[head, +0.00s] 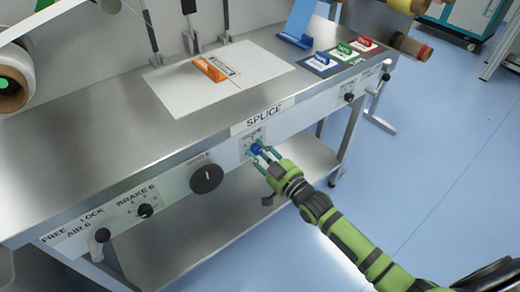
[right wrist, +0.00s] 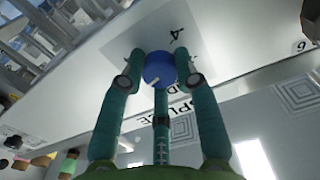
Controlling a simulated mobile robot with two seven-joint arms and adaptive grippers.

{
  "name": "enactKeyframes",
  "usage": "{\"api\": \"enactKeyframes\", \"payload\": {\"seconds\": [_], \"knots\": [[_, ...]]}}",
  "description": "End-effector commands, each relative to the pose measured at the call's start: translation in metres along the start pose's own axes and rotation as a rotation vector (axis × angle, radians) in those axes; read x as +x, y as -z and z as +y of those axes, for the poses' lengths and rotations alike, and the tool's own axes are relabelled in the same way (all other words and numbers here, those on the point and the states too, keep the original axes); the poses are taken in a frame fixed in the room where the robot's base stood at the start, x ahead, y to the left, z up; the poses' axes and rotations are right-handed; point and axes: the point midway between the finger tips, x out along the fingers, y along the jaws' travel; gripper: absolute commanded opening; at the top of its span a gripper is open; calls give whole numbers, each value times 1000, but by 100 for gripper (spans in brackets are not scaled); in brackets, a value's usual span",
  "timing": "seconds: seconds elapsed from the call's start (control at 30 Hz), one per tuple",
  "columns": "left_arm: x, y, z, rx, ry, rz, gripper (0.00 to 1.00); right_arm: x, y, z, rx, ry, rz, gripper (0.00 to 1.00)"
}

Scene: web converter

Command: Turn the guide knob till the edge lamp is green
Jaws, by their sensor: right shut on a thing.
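The guide knob (head: 257,149) is a small blue knob on the front panel of the bench, under the SPLICE label. My right gripper (head: 262,154) reaches it from the lower right and is shut on it. In the right wrist view the blue knob (right wrist: 159,69) sits between the teal fingers of my right gripper (right wrist: 158,80), with a pale pointer mark on its face. The scale around the knob is partly hidden by the fingers. I cannot make out the edge lamp in either view. My left gripper is not in view.

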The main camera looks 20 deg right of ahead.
Motion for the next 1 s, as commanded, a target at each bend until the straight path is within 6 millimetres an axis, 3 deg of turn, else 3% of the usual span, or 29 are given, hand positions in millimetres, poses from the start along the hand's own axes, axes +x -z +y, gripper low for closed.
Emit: {"api": "enactKeyframes", "payload": {"seconds": [0.5,1.0], "knots": [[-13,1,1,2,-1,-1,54,1,4,1,257,0,8,0],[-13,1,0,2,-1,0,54,1,4,1,277,0,10,0]]}}
